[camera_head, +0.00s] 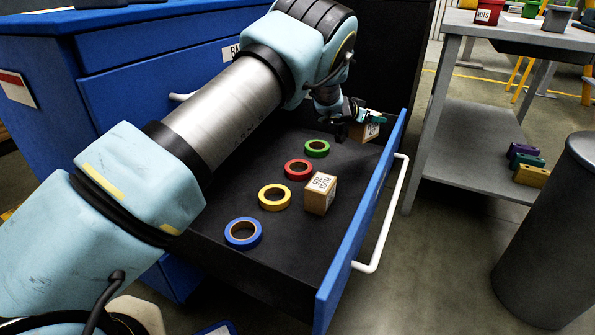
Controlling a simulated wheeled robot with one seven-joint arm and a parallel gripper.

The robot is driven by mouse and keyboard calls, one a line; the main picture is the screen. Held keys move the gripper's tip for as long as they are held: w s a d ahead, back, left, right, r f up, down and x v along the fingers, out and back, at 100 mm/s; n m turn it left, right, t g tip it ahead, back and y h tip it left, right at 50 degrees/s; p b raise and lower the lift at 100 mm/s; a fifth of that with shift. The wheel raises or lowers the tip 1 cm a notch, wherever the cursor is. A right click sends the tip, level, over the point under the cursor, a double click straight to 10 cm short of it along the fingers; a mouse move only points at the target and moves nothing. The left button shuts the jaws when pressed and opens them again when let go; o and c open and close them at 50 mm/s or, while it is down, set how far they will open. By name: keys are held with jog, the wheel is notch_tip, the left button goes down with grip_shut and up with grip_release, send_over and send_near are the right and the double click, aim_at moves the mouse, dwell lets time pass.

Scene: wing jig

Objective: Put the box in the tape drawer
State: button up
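The tape drawer (275,280) is pulled out of the blue cabinet and holds blue (243,233), yellow (274,197), red (298,169) and green (317,148) tape rolls. A small cardboard box (320,193) with a printed label sits on the drawer floor beside the yellow roll. A second labelled cardboard box (371,131) is at the drawer's far end, next to the front panel. My gripper (358,123) is right at this second box, over the far end of the drawer. Its fingers are small and partly hidden, so I cannot tell whether they grip the box.
The drawer's blue front panel (362,220) has a white handle (385,235). A grey worktable (480,150) with coloured bins stands at right, with a dark barrel (550,240) in front. Bare drawer floor lies around the tapes.

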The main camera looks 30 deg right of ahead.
jog(key=shift+d+f, duration=0.15)
jog(key=shift+f, duration=0.2)
notch_tip(320, 180, down, 9)
jog(key=b, duration=0.3)
jog(key=shift+f+b, duration=0.1)
jog(key=shift+b, duration=0.25)
jog(key=shift+w, duration=0.1)
jog(key=o, duration=1.5)
jog(key=shift+a+r+p, duration=0.25)
jog(key=shift+a+p, duration=0.05)
jog(key=shift+a, duration=0.05)
jog(key=p+v, duration=0.2)
jog(key=v, duration=0.4)
jog(key=shift+a, duration=0.35)
